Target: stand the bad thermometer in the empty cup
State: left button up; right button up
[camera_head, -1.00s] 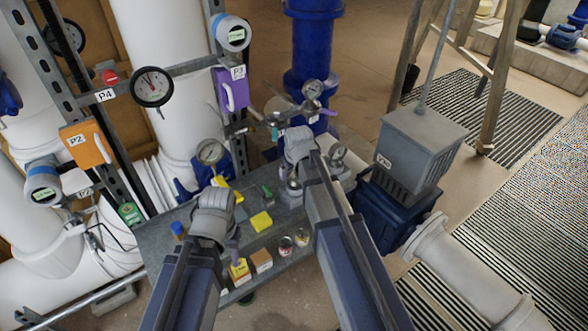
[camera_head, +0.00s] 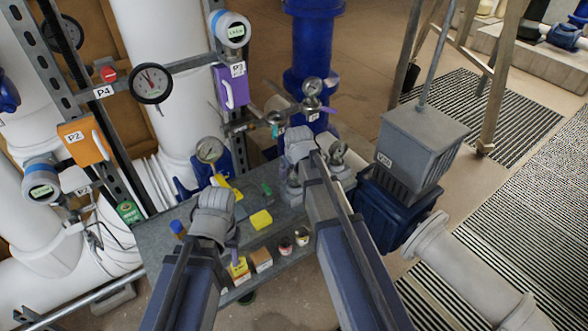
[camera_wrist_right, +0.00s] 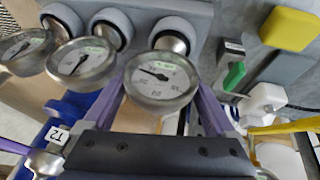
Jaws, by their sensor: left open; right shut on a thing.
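In the right wrist view my right gripper (camera_wrist_right: 160,92) has its purple fingers on either side of a round, white-faced thermometer (camera_wrist_right: 162,76), shut on it. Its needle points left. The dial overlaps a round cup (camera_wrist_right: 178,28) in a grey block; I cannot tell whether its stem is in that cup. Two more thermometers, a middle one (camera_wrist_right: 82,62) and a far left one (camera_wrist_right: 18,46), are by the other two cups. In the head view my right gripper (camera_head: 300,142) is mostly hidden by its arm. My left gripper (camera_head: 235,243) is over the bench, its fingers partly hidden.
The grey bench (camera_head: 160,236) carries a yellow block (camera_head: 261,220), a green-handled tool (camera_head: 267,188), small boxes and two cans (camera_head: 302,236). A gauge (camera_head: 209,149) stands at its back. A grey box (camera_head: 420,145) on a blue base is to the right.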

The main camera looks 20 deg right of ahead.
jog(key=o, duration=0.8)
jog(key=p+v, duration=0.7)
jog(key=v, duration=0.1)
jog(key=shift+f, duration=0.1)
jog(key=s+a+f+g+b, duration=0.1)
jog(key=s+a+f, duration=0.1)
jog(key=s+a, duration=0.2)
jog(key=s+a+f+g+b, duration=0.1)
jog(key=s+a, duration=0.3)
jog(key=s, duration=0.6)
jog(key=s+a+f+g+b, duration=0.2)
jog(key=s+a+f+g, duration=0.1)
jog(key=s, duration=0.4)
jog(key=shift+s+a+h, duration=0.4)
jog(key=shift+a, duration=0.4)
